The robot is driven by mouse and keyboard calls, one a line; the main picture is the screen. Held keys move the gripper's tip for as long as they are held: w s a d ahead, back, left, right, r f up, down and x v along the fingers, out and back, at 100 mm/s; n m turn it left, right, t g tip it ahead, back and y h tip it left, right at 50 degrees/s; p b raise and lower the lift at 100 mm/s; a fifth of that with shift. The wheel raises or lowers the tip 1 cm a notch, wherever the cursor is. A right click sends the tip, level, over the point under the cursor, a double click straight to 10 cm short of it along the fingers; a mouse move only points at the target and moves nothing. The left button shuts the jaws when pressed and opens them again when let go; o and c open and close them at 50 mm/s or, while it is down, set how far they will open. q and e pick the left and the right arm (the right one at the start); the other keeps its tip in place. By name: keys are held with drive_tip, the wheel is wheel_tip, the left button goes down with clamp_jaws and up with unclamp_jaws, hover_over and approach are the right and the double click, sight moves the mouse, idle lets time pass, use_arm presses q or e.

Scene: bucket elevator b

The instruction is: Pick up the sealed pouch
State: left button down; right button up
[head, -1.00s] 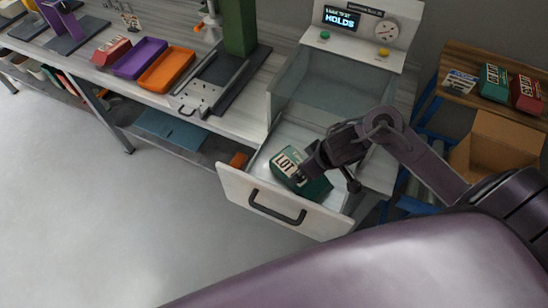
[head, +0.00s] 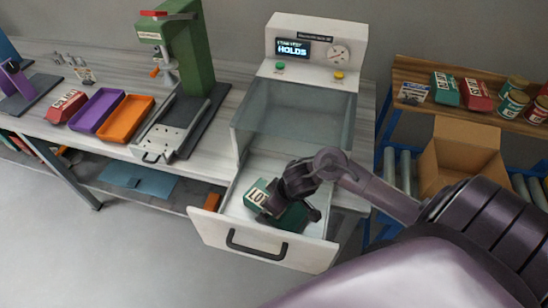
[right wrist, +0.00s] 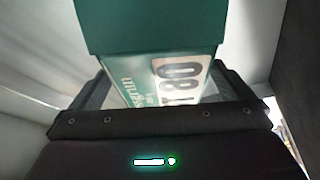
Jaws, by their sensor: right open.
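The sealed pouch (head: 294,218) is dark green with a white label reading LOT. It lies in the pulled-out drawer (head: 262,243) of the white machine. My right gripper (head: 287,206) is low over the pouch and covers part of it. In the right wrist view, the green pouch (right wrist: 150,28) and its white label fill the space between the two dark fingers of the open right gripper (right wrist: 168,85). I cannot tell whether the fingers touch the pouch. My left gripper is not in view.
The drawer's front panel and handle (head: 256,246) stand out over the floor. A clear chamber (head: 295,115) is above the drawer. An open cardboard box (head: 462,150) stands at the right, below a shelf with pouches and tins. Purple (head: 98,110) and orange (head: 126,118) trays lie on the bench.

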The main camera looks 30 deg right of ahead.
drive_tip(key=c, duration=0.8)
drive_tip(key=shift+o, duration=0.2)
drive_tip(key=shift+r, duration=0.1)
